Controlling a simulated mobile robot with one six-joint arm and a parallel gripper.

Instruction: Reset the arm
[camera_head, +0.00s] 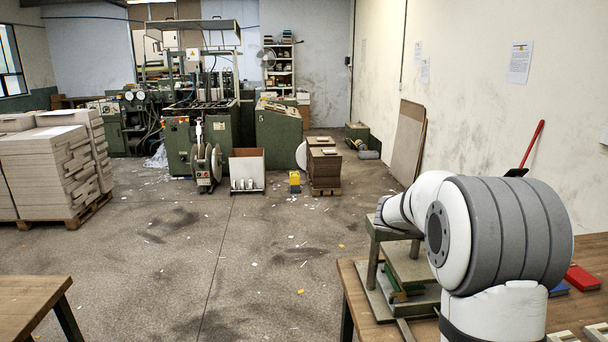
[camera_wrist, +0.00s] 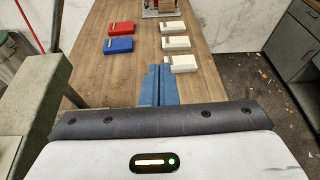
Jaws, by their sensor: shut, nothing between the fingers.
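My gripper (camera_wrist: 160,70) shows in the wrist view as two blue fingers side by side, pressed together with nothing between them. It points out over the wooden table (camera_wrist: 147,57), apart from the things on it. In the head view my arm rises at the right and bends left over a green press (camera_head: 371,268) on the wooden table (camera_head: 349,283). My gripper cannot be made out in that view.
A red block (camera_wrist: 122,28), a blue block (camera_wrist: 119,45) and white blocks (camera_wrist: 176,44) lie on the table ahead of the fingers. A grey-green post (camera_wrist: 40,85) stands close at left. Stacked board (camera_head: 45,165), machines (camera_head: 205,130) and open floor lie beyond.

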